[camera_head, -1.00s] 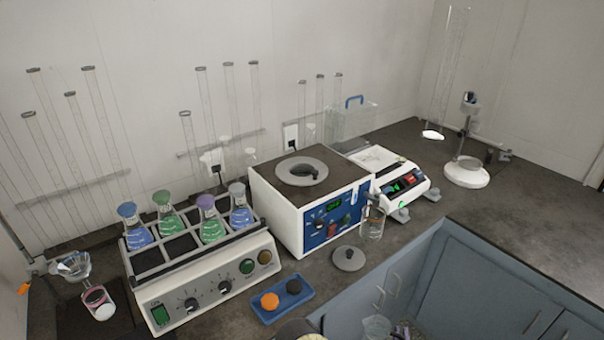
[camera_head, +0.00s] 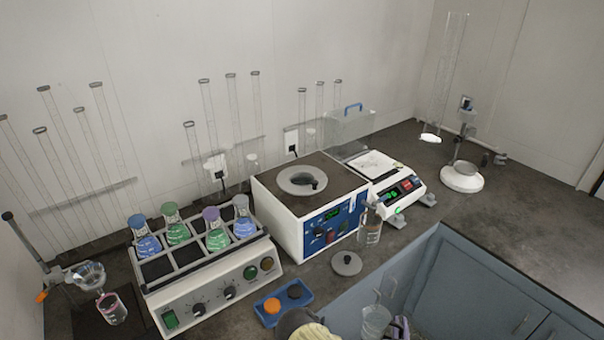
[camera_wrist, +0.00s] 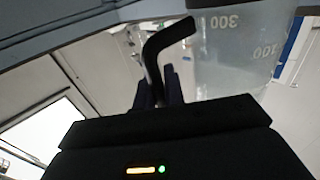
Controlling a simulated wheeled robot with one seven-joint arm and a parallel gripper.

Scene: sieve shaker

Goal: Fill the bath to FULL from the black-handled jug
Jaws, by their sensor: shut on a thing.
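The clear jug (camera_wrist: 232,55) fills the upper middle of the wrist view, with 300 and 100 marks upside down in that picture. Its bent black handle (camera_wrist: 166,42) is between the fingers of my gripper (camera_wrist: 160,88), which is shut on it. In the head view the jug (camera_head: 375,321) is at the bottom edge, in front of the blue-grey cabinet and apart from the bath. The bath (camera_head: 283,205) is a white box with a blue front panel (camera_head: 335,225) and a round opening in its dark top. Its water level cannot be made out.
A second clear jug (camera_head: 369,232) with a brownish handle stands by the bath's right front corner. A grey round lid (camera_head: 346,264) and a blue tray (camera_head: 283,303) lie before the bath. A flask shaker (camera_head: 215,290) is left, a balance (camera_head: 392,185) right.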

